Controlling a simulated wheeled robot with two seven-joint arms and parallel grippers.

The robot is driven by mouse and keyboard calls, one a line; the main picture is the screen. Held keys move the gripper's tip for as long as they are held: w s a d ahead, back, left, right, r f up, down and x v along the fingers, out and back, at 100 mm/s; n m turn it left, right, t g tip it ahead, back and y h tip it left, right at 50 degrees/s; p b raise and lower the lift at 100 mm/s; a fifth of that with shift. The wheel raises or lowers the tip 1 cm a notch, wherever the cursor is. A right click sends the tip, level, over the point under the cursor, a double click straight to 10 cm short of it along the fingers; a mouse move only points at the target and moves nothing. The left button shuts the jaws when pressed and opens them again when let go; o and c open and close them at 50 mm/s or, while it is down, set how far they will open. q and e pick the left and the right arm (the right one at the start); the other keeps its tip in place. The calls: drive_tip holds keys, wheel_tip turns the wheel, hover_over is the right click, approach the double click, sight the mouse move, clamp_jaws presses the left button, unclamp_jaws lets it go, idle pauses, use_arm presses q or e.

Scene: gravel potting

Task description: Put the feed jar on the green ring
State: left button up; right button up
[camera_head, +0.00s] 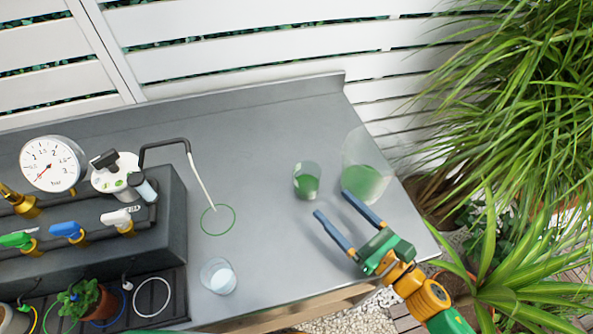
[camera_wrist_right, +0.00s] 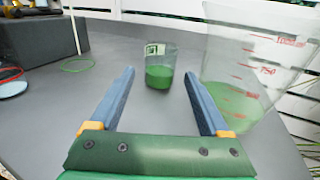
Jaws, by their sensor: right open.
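A small clear jar with green liquid (camera_head: 306,181), which I take as the feed jar, stands upright on the grey bench. It also shows in the right wrist view (camera_wrist_right: 159,74), with a pale label near its rim. The green ring (camera_head: 218,220) is a thin, empty outline on the bench, left of the jar; it also shows in the wrist view (camera_wrist_right: 77,65). My right gripper (camera_head: 332,203) is open and empty. Its fingers point toward the jar, which appears between and beyond the fingertips in the wrist view. My left gripper is not in view.
A large graduated beaker with green liquid (camera_head: 365,180) stands close right of the jar. A small cup with pale contents (camera_head: 218,277) stands below the ring. A dark valve block with a gauge (camera_head: 50,163) fills the left; its spout hangs over the ring. Plants crowd the right.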

sight(316, 184)
drive_tip(key=p+x, duration=0.2)
drive_tip(key=x, duration=0.8)
drive_tip(key=shift+w+a, duration=0.15)
drive_tip(key=shift+w, duration=0.05)
drive_tip(key=c, duration=1.2)
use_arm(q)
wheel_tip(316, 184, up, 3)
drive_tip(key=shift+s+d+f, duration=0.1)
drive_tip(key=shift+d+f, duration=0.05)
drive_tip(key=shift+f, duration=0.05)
use_arm(e)
drive_tip(key=shift+c, duration=0.2)
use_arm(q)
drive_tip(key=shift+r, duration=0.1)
use_arm(e)
drive_tip(key=shift+r, duration=0.15)
